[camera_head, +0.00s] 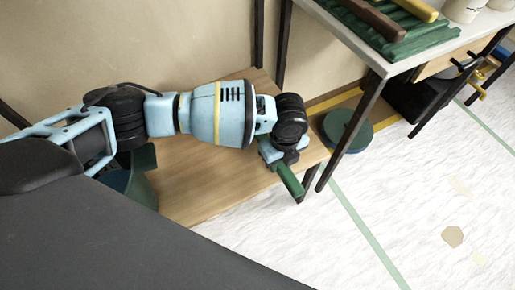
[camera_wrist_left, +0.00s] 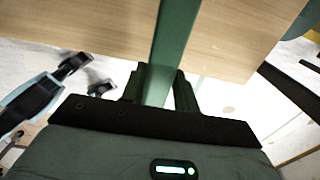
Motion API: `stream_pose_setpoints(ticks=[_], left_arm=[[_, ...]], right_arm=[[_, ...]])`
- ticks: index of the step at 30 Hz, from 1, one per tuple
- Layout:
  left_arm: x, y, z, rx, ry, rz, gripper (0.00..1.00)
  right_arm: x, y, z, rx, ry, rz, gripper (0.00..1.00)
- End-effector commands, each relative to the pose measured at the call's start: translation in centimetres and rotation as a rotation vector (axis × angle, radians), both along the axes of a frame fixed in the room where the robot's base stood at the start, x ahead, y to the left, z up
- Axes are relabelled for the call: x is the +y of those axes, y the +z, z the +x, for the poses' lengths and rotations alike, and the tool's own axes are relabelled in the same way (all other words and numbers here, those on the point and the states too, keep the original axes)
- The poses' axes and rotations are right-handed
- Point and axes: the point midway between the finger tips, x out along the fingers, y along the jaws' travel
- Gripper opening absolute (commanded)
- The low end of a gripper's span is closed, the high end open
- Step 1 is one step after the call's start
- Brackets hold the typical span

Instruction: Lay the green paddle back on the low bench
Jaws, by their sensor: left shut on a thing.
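My left gripper (camera_head: 281,164) is shut on the green paddle (camera_head: 290,181). In the head view only a short green length shows beyond the jaws, at the right end of the low bench (camera_head: 190,191). In the left wrist view, the paddle (camera_wrist_left: 174,45) runs from between the fingers (camera_wrist_left: 160,88) up past the top edge, over the wooden bench top (camera_wrist_left: 95,28). The paddle's far end is out of that view. I cannot tell whether the paddle touches the bench.
A taller table (camera_head: 392,67) at upper right holds a green ridged rack (camera_head: 405,40); its dark legs stand close to the bench's right end. A round green object (camera_head: 347,130) lies beneath it. A green container (camera_head: 140,185) is partly hidden by my arm. Open floor lies at lower right.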

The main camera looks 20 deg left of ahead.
Motion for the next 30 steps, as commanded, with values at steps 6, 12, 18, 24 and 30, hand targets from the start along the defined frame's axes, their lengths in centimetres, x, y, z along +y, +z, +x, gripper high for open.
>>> stream_pose_setpoints(ticks=[6, 12, 18, 24, 30], left_arm=[[4.5, -0.6, 1.7, -0.001, 0.004, 0.001, 0.01], [6.3, -0.6, 2.4, -0.001, 0.001, -0.001, 0.01], [6.5, -0.6, 2.4, -0.001, 0.0, -0.001, 0.01], [7.7, -1.7, 2.8, 0.002, 0.001, 0.0, 0.01], [7.7, -4.0, 2.8, 0.001, 0.001, 0.0, 0.01]], right_arm=[[-0.2, -1.0, -0.2, 0.01, 0.0, -0.004, 0.56], [-0.3, -1.3, -0.1, 0.009, -0.001, -0.005, 0.56], [-0.3, -1.3, 0.3, 0.001, -0.001, -0.006, 0.56], [-0.4, -1.7, 0.4, 0.001, 0.0, -0.006, 0.56], [-0.4, -2.2, 0.3, 0.005, 0.0, -0.006, 0.56]])
